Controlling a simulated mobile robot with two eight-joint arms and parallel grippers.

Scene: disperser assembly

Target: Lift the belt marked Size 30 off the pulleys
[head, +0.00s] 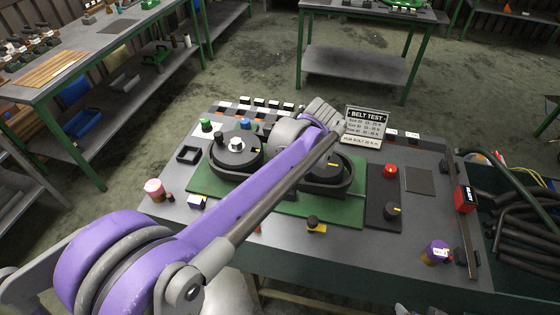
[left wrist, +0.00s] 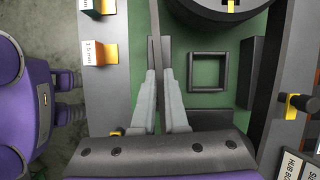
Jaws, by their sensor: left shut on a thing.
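The green plate (head: 285,205) carries two dark pulleys. The left pulley (head: 235,155) has a white hub nut. The right pulley (head: 330,170) has a yellow mark. A black belt (head: 352,185) shows around the right pulley; my purple left arm hides its middle, and no size marking is readable. In the head view my left gripper's fingertips are hidden by the arm. In the left wrist view my left gripper (left wrist: 162,98) is shut on a thin dark strip, apparently the belt (left wrist: 155,42), standing edge-on between its fingers. My right gripper is not in view.
A Belt Test sign (head: 365,127) stands behind the right pulley. A red button (head: 390,170) and a dark knob (head: 392,211) sit to the right. A square frame (left wrist: 208,55) lies near the left gripper. A bin of black hoses (head: 525,230) is at the far right.

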